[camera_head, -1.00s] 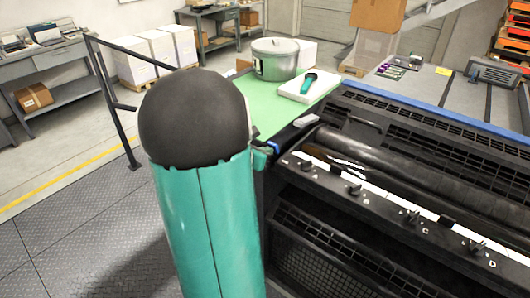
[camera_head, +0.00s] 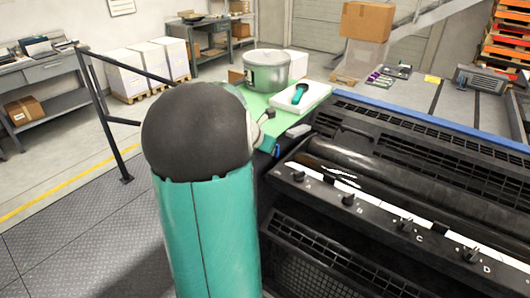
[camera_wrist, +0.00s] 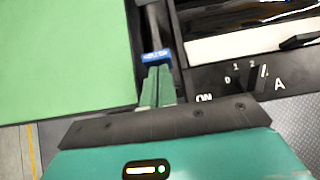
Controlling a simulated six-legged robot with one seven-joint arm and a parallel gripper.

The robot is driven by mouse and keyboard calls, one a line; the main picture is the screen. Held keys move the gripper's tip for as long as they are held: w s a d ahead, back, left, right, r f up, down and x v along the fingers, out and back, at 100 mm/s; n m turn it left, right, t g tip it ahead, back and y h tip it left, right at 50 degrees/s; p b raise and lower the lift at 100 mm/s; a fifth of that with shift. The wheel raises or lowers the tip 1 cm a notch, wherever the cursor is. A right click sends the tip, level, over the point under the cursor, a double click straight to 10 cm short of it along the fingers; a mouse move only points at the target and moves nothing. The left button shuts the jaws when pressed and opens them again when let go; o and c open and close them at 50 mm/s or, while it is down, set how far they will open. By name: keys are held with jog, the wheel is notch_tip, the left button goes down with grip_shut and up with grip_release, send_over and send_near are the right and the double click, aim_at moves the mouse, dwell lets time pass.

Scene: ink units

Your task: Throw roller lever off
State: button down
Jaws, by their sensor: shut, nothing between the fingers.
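The roller lever shows in the wrist view as a grey shaft with a blue grip (camera_wrist: 156,57), beside the green mat. A blue piece that looks like the same grip (camera_head: 276,150) shows in the head view at the press's near left corner. My gripper (camera_wrist: 157,76) is shut and empty, its green fingers together. In the wrist view the fingertips appear right at the near end of the blue grip; I cannot tell whether they touch it. An "ON" mark lies just right of the fingers. In the head view my arm hides most of the gripper.
The black press (camera_head: 400,160) fills the right, with a row of knobs (camera_head: 348,199) along its front. A green mat (camera_head: 252,103) holds a metal pot (camera_head: 267,72) and a white tray (camera_head: 315,92). A dark railing (camera_head: 105,110) stands left. The floor plates at lower left are clear.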

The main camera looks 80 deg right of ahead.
jog(key=d, duration=0.1)
jog(key=s+d, duration=0.1)
jog(key=d, duration=0.1)
jog(key=s+d, duration=0.1)
jog(key=shift+d+r, duration=0.1)
jog(key=shift+d, duration=0.2)
jog(key=shift+s+d, duration=0.2)
dwell(0.4)
jog(key=shift+r, duration=0.1)
